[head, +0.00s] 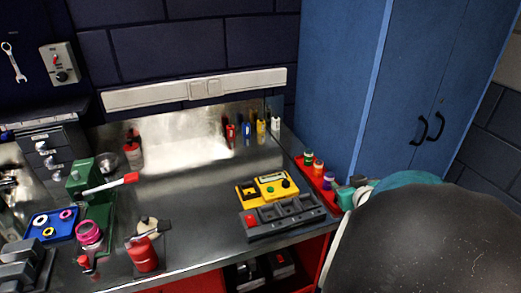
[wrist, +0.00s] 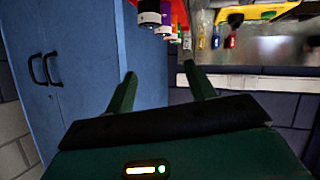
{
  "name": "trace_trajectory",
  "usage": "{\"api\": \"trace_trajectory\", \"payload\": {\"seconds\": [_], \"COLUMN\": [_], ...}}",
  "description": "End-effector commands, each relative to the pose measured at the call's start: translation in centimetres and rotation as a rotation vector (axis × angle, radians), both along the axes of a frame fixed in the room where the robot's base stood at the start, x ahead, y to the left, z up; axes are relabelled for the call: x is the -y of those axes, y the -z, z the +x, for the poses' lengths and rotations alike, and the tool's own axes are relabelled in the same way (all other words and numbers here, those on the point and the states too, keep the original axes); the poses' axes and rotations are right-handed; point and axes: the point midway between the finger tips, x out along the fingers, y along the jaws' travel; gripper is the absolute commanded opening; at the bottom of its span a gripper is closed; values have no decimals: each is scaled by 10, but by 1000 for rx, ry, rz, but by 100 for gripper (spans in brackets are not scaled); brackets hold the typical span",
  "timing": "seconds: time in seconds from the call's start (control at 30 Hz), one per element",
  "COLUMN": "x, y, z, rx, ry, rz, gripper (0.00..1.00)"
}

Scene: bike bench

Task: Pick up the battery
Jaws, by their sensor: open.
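I cannot pick out the battery for certain. A yellow device with a small display (head: 272,185) sits on the workbench. In front of it is a dark grey block with several bays (head: 283,218) and a red knob at its left end. My gripper (wrist: 163,88) has two green fingers spread apart with nothing between them. It is raised, with the blue cabinet and dark wall behind it.
A red tray (head: 312,176) with several coloured-capped containers lines the bench's right edge, beside the blue cabinet (head: 400,80). A red bottle (head: 143,254), green vise (head: 80,178) and blue tray (head: 39,228) stand left. The bench middle (head: 190,210) is clear.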

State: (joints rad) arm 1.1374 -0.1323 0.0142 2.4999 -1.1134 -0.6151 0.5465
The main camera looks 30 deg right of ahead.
Motion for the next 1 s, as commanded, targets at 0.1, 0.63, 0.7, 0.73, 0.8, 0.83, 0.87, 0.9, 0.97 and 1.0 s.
{"api": "trace_trajectory", "payload": {"seconds": [0.1, 0.63, 0.7, 0.73, 0.8, 0.83, 0.87, 0.9, 0.97, 1.0], "x": [8, 22, 27, 29, 33, 34, 36, 37, 38, 40], "y": [17, 49, 54, 56, 60, 61, 62, 63, 64, 65], "z": [-29, -16, -4, 1, 10, 13, 16, 18, 20, 23], "rx": [46, 109, 109, 108, 109, 109, 109, 108, 108, 108], "ry": [-21, -70, -69, -70, -70, -70, -69, -68, -68, -67], "rz": [72, 170, 170, 169, 167, 167, 167, 166, 165, 166], "gripper": [55, 55, 55, 55, 55, 55, 55, 55, 55, 55]}}
